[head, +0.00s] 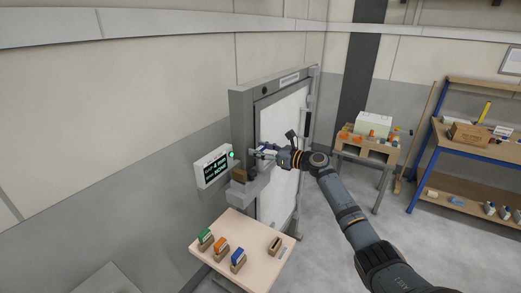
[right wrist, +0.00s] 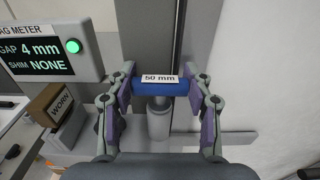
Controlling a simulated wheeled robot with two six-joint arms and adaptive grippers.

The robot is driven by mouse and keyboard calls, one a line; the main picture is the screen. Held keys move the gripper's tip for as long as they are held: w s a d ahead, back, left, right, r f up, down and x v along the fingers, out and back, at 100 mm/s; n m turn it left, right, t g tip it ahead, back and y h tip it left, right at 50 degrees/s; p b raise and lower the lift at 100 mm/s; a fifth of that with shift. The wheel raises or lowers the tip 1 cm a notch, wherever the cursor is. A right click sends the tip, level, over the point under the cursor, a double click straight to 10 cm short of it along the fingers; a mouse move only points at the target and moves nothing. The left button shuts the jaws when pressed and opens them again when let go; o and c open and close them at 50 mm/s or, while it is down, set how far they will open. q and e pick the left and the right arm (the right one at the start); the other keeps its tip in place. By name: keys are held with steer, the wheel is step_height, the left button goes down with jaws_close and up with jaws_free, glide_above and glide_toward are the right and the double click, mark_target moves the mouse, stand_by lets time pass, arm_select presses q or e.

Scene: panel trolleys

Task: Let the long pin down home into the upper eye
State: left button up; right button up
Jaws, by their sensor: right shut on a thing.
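The long pin shows in the right wrist view as a blue cross handle (right wrist: 152,88) with a white "50 mm" label. My right gripper (right wrist: 160,87) is shut on this handle, one finger at each end. It also shows in the head view (head: 259,152), at the left post of the white panel's frame. A short dark part of the pin shows below the handle, over the top of a grey upright cylinder (right wrist: 160,125), which looks like the upper eye. I cannot tell how deep the pin sits in it. My left gripper is not in view.
A meter (head: 212,167) left of the post reads gap 4 mm, shim none, with a green lamp lit. A brown box marked "WORN" (right wrist: 51,104) sits beside it. A small table (head: 262,269) in front holds green, orange and blue pieces. Workbenches stand at right.

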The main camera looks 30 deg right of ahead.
steer(key=o, duration=1.5)
steer(key=shift+f, duration=0.1)
steer(key=shift+p+v, duration=0.3)
steer(key=shift+v, duration=1.65)
steer(key=shift+s+d, duration=0.35)
steer(key=shift+s, duration=0.3)
steer(key=shift+v, duration=1.35)
